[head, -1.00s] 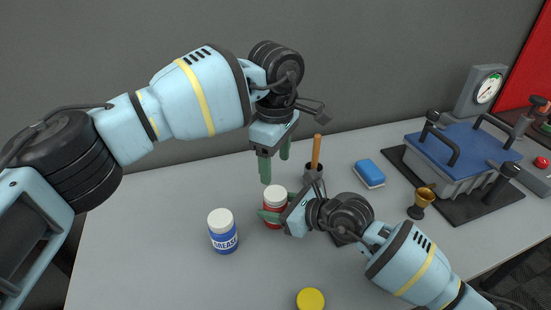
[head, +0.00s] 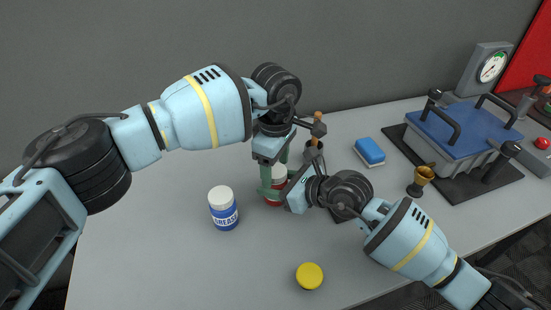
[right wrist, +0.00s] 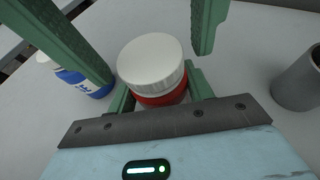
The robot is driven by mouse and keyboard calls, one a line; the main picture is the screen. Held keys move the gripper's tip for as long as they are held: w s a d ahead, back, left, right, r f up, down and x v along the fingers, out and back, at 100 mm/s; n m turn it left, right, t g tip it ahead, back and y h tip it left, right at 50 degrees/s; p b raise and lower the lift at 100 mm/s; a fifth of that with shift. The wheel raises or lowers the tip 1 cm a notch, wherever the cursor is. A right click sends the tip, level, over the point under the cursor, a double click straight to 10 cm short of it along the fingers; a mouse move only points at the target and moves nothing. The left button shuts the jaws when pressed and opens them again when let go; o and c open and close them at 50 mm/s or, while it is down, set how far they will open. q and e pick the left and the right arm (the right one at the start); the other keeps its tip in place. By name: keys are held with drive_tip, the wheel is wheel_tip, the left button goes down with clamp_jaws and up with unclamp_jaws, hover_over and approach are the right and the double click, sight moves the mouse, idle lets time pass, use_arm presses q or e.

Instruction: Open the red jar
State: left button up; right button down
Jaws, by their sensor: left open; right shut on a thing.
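The red jar (head: 272,202) with its white lid (head: 279,173) stands upright on the table, partly hidden by my grippers. It also shows in the right wrist view, the white lid (right wrist: 150,62) above a red body (right wrist: 160,99). My right gripper (head: 276,196) is shut on the jar's body from the right, low down. My left gripper (head: 275,178) points down from above and is open, its green fingers on either side of the lid. In the right wrist view these fingers show apart from the lid, with gaps on both sides.
A blue grease jar (head: 224,209) with a white lid stands left of the red jar. A yellow disc (head: 310,276) lies in front. A grey cup (head: 314,152) with a wooden handle is close behind.

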use_arm(q)
drive_tip(key=shift+c, duration=0.3)
drive_tip(key=c, duration=1)
drive_tip(key=n, duration=0.6)
drive_tip(key=shift+r, duration=0.2)
drive_tip(key=shift+r, duration=0.8)
drive_tip(key=shift+r, duration=0.2)
